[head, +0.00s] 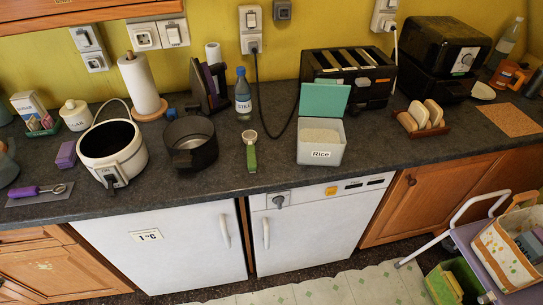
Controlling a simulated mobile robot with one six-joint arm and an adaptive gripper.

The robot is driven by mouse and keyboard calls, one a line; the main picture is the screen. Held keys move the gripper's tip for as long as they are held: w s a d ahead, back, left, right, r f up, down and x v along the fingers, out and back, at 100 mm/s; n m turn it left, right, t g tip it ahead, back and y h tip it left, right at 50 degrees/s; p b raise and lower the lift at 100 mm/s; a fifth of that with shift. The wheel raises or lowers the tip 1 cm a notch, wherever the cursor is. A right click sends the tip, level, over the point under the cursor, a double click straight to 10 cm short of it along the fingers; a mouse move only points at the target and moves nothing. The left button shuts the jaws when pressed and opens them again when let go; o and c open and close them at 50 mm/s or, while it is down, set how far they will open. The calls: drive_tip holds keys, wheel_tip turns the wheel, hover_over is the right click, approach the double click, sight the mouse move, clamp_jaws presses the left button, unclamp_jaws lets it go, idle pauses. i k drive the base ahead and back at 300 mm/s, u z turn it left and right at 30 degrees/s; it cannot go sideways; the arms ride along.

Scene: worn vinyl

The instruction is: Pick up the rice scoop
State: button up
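Another scoop (40,190) with a purple handle lies on a grey mat at the far left. My gripper is not in view.
A dark round pan (190,145) stands left of the green scoop, with a white cooker pot (112,150) beyond it. The counter in front of the scoop is clear. A trolley (470,240) stands at lower right.

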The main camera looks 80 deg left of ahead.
sight(249, 137)
drive_tip(key=z, duration=0.15)
drive_tip(key=k, duration=1.65)
drive_tip(key=u, duration=0.35)
drive_tip(key=i, duration=0.9)
